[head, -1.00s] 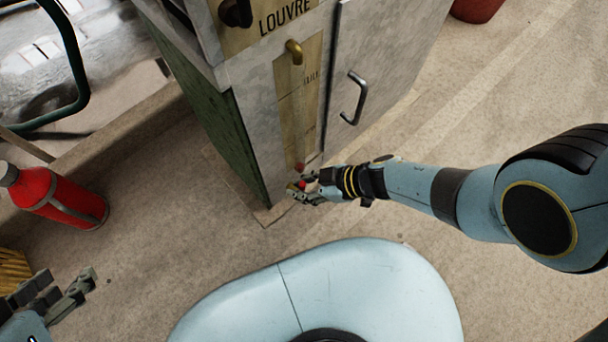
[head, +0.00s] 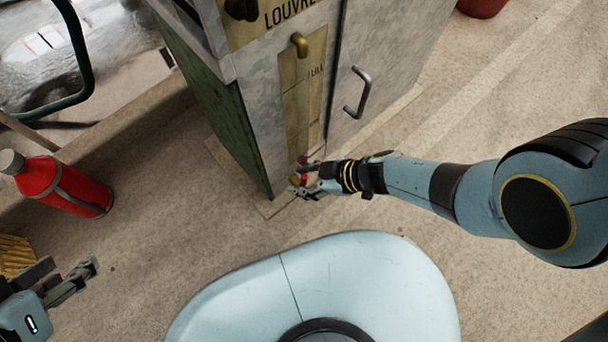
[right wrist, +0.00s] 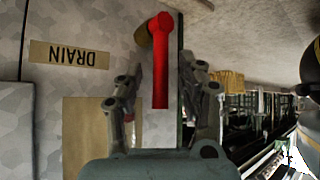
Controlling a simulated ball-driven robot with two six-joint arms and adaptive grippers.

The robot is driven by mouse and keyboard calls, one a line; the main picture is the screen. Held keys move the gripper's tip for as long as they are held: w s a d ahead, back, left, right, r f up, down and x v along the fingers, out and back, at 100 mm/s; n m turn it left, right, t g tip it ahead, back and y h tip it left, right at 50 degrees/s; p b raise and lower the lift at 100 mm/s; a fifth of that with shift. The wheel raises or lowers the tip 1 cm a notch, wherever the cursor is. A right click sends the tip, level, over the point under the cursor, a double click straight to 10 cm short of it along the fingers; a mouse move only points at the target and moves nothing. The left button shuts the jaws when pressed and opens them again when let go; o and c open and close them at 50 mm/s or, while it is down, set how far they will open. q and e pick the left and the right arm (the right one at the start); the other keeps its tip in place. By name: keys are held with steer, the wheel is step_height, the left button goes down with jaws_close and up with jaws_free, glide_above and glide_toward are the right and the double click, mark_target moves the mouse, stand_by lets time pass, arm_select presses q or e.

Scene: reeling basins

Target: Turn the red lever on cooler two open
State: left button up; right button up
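The red lever (right wrist: 160,60) is bright red with a round knob at its top in the right wrist view, standing upright in the picture beside a tag reading DRAIN (right wrist: 69,55), seen upside down. My right gripper (right wrist: 162,75) is open, with one finger on each side of the lever; gaps show, and contact cannot be told. In the head view my right gripper (head: 307,179) is low at the front of the grey cooler (head: 262,115), mostly hiding the lever. My left gripper (head: 78,278) is open and empty at the lower left. The cooler's number is not readable.
A brass handle (head: 299,45) and a steel door handle (head: 358,93) stick out from the cooler's front. A red bottle (head: 62,186) is at the left, near a yellow crate (head: 15,256).

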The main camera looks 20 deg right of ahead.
steer(key=shift+s, duration=0.1)
steer(key=shift+s+d+r, duration=0.25)
steer(key=shift+r, duration=0.05)
steer(key=v, duration=1.1)
steer(key=shift+w, duration=0.15)
